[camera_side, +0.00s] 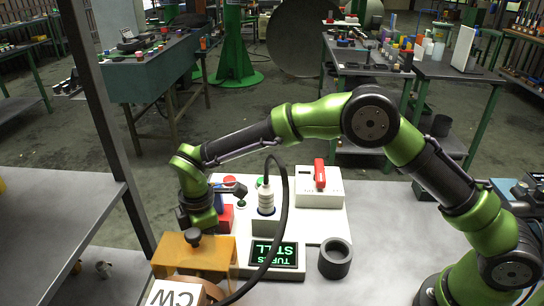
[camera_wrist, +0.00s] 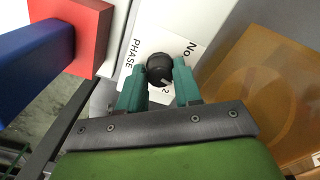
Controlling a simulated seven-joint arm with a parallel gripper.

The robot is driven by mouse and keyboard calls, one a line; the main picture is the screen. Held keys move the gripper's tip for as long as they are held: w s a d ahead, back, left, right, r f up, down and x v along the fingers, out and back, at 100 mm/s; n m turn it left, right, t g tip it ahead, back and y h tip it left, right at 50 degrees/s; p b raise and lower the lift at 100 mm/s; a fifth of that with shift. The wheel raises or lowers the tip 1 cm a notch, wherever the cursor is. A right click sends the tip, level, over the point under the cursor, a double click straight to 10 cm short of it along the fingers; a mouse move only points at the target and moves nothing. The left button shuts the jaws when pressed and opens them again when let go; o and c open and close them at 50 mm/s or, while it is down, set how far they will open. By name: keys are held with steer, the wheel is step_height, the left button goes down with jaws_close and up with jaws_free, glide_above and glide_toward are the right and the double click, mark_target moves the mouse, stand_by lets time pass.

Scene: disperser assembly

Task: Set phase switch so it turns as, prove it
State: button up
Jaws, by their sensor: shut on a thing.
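The phase switch is a black round knob (camera_wrist: 160,69) on a white plate (camera_wrist: 185,45) lettered "PHASE" and "No.", with a "2" beside the knob. My gripper (camera_wrist: 160,84) has its teal fingers shut on the knob's two sides. A pale mark on the knob points toward the lower right, near the "2". In the side view my gripper (camera_side: 205,222) is low at the board's left and hides the knob. A dark display (camera_side: 273,254) shows green upside-down text, apparently "TURNS" and a word starting "ST".
An orange see-through cover (camera_side: 195,257) with a black knob stands close in front of my gripper. A red block (camera_wrist: 85,30) with a blue bar is beside it. A black cable (camera_side: 283,200) arches over the board. A red lever (camera_side: 319,173) and a grey ring (camera_side: 335,258) are to the right.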

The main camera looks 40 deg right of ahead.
steer(key=m, duration=0.6)
steer(key=shift+m, duration=0.4)
stand_by(0.4)
steer(key=o, duration=1)
steer(key=shift+o, duration=0.2)
step_height(320, 180, up, 17)
